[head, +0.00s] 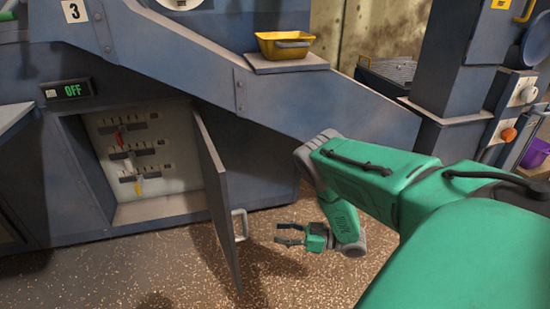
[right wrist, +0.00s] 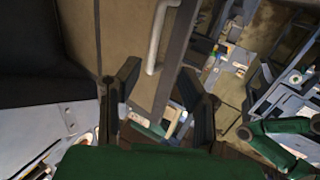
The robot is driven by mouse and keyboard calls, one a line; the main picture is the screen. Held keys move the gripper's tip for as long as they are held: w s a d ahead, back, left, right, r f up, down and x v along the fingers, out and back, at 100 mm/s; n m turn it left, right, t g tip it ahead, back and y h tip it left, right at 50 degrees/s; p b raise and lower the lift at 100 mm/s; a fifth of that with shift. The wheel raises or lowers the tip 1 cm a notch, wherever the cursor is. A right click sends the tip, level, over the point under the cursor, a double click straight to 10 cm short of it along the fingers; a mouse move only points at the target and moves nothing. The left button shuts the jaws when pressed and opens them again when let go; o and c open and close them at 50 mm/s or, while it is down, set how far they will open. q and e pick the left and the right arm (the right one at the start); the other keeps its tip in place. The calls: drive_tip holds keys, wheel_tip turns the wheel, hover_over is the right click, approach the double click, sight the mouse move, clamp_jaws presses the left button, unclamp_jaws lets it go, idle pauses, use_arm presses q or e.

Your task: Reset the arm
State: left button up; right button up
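My right arm (head: 400,185) comes in from the right in the head view, green with grey joints. Its right gripper (head: 281,234) hangs low over the speckled floor, to the right of the open cabinet door (head: 218,190). Its fingers are apart with nothing between them. In the right wrist view the dark fingers of the right gripper (right wrist: 163,80) are also spread and empty, with a pale door handle (right wrist: 160,38) beyond them. The gripper is apart from the handle. My left gripper is not seen in the head view.
The open cabinet shows a panel (head: 150,155) with a red switch (head: 118,138) and a yellow switch (head: 138,188). A yellow bin (head: 280,45) sits on a ledge above. A sloping grey chute (head: 200,60) crosses over the cabinet. Floor (head: 180,260) in front is clear.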

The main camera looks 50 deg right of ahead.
idle(0.4)
drive_tip(key=w+a+f+m+g+h, duration=0.2)
drive_tip(key=w+a+f+m+h, duration=0.15)
drive_tip(key=a, duration=0.35)
drive_tip(key=s+a+m+g+h, duration=0.1)
drive_tip(key=s+a+g+h, duration=0.3)
drive_tip(key=s, duration=0.4)
drive_tip(key=s+a+m+g+h, duration=0.1)
drive_tip(key=s+a+g, duration=0.4)
drive_tip(key=s+a, duration=0.15)
drive_tip(key=s+r+g+h, duration=0.1)
drive_tip(key=s+r+g, duration=0.35)
drive_tip(key=s, duration=0.65)
wheel_tip(320, 180, up, 12)
drive_tip(key=p, duration=1.3)
drive_tip(key=shift+w+a+r+t+p, duration=0.25)
drive_tip(key=shift+w+t+p, duration=0.1)
drive_tip(key=shift+t, duration=0.1)
